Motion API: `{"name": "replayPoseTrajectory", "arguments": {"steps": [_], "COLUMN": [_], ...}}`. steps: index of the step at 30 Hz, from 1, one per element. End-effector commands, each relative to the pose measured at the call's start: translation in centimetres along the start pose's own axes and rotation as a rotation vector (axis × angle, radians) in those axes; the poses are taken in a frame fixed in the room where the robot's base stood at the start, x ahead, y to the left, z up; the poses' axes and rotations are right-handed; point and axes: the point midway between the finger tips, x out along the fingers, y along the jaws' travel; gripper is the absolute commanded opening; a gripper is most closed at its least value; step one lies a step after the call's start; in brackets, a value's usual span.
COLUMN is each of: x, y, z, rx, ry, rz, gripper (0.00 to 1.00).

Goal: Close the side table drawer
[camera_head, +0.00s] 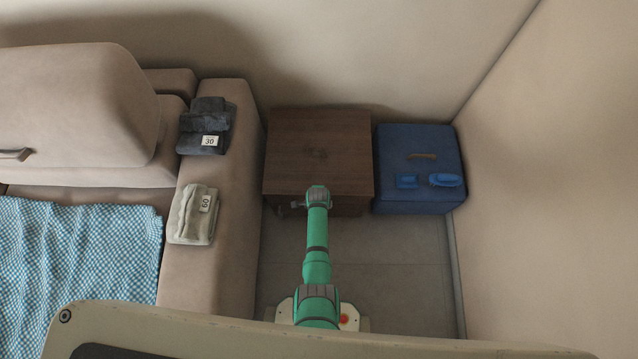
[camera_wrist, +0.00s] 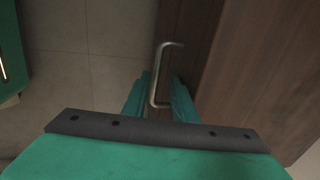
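The side table (camera_head: 320,150) is a dark brown wooden box against the back wall in the head view. Its top and wood grain also show at the right of the wrist view (camera_wrist: 262,75). A metal bar handle (camera_wrist: 157,72) stands out from the dark front face in the wrist view. My gripper (camera_wrist: 160,88) is at this front, with its teal fingers apart on either side of the handle's lower part. I cannot tell whether they touch it. In the head view my arm hides part of the front, and how far the drawer stands out is unclear.
A blue box-shaped seat (camera_head: 420,150) with small blue items on it stands right of the table. A beige sofa (camera_head: 205,275) is close on the left, with folded clothes tagged 30 (camera_head: 205,125) and 60 (camera_head: 193,215) on its arm. The tiled floor (camera_head: 400,285) in front is clear.

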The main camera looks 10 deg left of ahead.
Motion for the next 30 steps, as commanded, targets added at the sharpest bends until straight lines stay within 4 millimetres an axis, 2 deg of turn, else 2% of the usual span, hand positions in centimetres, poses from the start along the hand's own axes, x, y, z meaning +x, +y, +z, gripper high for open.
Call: {"name": "replayPoseTrajectory", "arguments": {"steps": [9,14,30], "x": [-0.1,-1.1,-8.8], "y": [0.1,0.0,0.1], "z": [-0.1,-0.1,-0.1], "rx": [0.001,0.001,0.001], "ry": [0.0,0.001,0.0], "rz": [0.001,0.0,0.0], "gripper": [0.28,0.28,0.28]}}
